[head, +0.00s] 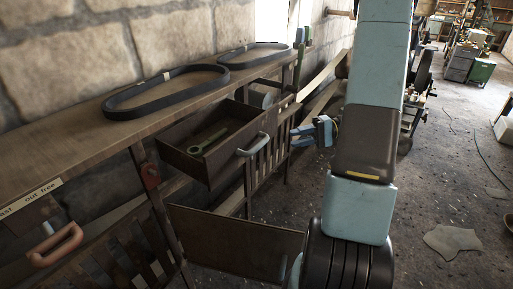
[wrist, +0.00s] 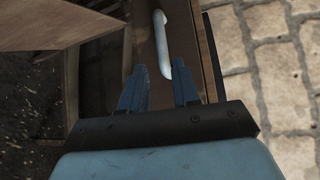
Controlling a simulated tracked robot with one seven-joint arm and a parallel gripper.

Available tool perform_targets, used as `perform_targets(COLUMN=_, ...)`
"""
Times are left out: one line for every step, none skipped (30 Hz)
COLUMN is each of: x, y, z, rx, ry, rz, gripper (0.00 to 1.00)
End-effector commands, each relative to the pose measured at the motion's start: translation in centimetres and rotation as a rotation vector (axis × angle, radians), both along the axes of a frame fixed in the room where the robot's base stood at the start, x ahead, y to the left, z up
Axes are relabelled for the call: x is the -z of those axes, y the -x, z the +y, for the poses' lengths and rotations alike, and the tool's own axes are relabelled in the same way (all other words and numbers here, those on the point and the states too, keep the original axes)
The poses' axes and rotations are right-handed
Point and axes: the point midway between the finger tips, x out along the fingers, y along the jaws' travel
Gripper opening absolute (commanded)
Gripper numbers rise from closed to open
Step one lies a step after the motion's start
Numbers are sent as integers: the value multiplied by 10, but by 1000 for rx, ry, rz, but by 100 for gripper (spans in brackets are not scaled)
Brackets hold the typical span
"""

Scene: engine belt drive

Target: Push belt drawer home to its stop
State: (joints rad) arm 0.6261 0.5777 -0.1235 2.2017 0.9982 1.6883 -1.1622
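An open brown wooden drawer (head: 178,158) sticks out from under the bench top, with a green tool (head: 207,142) inside. I cannot tell from a label whether it is the belt drawer. Its pale bar handle (head: 252,147) is on its front. My gripper (head: 301,135) is to the right of the drawer front, apparently apart from it. In the wrist view my gripper (wrist: 160,90) has its two blue fingers apart with nothing held. A pale handle (wrist: 162,45) lies just ahead, its near end around the gap between the fingertips.
Two black belts (head: 165,92) (head: 254,55) lie on the bench top (head: 70,140). A low brown panel (head: 235,243) stands out below the drawer. Open floor (head: 440,190) lies to the right.

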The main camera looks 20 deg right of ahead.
Motion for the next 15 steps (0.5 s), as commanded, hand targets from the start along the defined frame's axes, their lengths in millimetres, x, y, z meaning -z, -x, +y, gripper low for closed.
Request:
perform_targets(x=1, y=-1, z=2, rx=0, ry=-2, rz=-1, gripper=31)
perform_targets(x=1, y=-1, z=5, rx=-1, ry=-3, rz=-1, gripper=31)
perform_targets(x=1, y=-1, z=9, rx=-1, ry=-3, rz=-1, gripper=31)
perform_targets(x=2, y=-2, z=12, rx=-1, ry=-4, rz=-2, gripper=31)
perform_targets(x=2, y=-2, z=16, rx=0, ry=-4, rz=-1, gripper=31)
perform_targets(x=3, y=-3, z=22, rx=-2, ry=-3, rz=0, gripper=31)
perform_targets(x=4, y=-4, z=27, rx=-2, ry=-2, rz=0, gripper=31)
perform_targets(x=5, y=-4, z=32, rx=-3, ry=-2, rz=0, gripper=31)
perform_targets(x=5, y=-6, z=39, rx=-1, ry=-3, rz=1, gripper=31)
perform_targets(x=6, y=-6, z=44, rx=-2, ry=-4, rz=1, gripper=31)
perform_targets(x=7, y=-7, z=50, rx=-4, ry=-3, rz=1, gripper=31)
perform_targets(x=8, y=-8, z=57, rx=-3, ry=-3, rz=1, gripper=31)
perform_targets(x=9, y=-9, z=62, rx=-3, ry=-3, rz=1, gripper=31)
perform_targets(x=9, y=-9, z=67, rx=-4, ry=-3, rz=1, gripper=31)
perform_targets(x=10, y=-10, z=74, rx=-3, ry=-4, rz=1, gripper=31)
